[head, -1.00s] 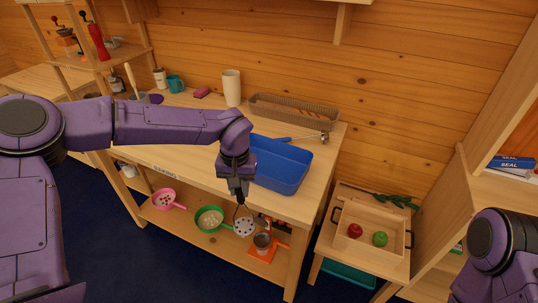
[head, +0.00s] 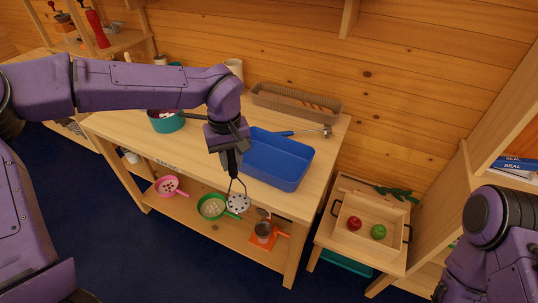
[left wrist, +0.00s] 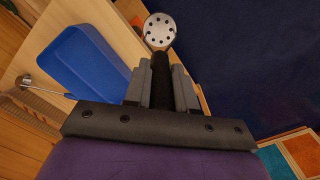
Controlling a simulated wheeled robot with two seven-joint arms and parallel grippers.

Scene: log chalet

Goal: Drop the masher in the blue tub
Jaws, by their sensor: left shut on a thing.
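My left gripper (head: 232,160) is shut on the masher (head: 238,202), holding it by its dark handle with the round perforated head hanging down. In the left wrist view the masher's pale holed disc (left wrist: 159,30) shows beyond the fingers (left wrist: 162,85). The blue tub (head: 283,162) stands on the wooden table, to the right of the gripper in the head view; it also shows in the left wrist view (left wrist: 82,62). The masher hangs in front of the table's near edge, outside the tub. My right gripper is out of view; only part of that arm shows at the right.
A ladle (head: 326,132) and a wicker tray (head: 298,101) lie behind the tub. A teal pot (head: 165,123) stands to its left. Pink (head: 167,185) and green (head: 211,206) strainers are on the lower shelf. A wooden tray (head: 372,245) holds a red and a green apple.

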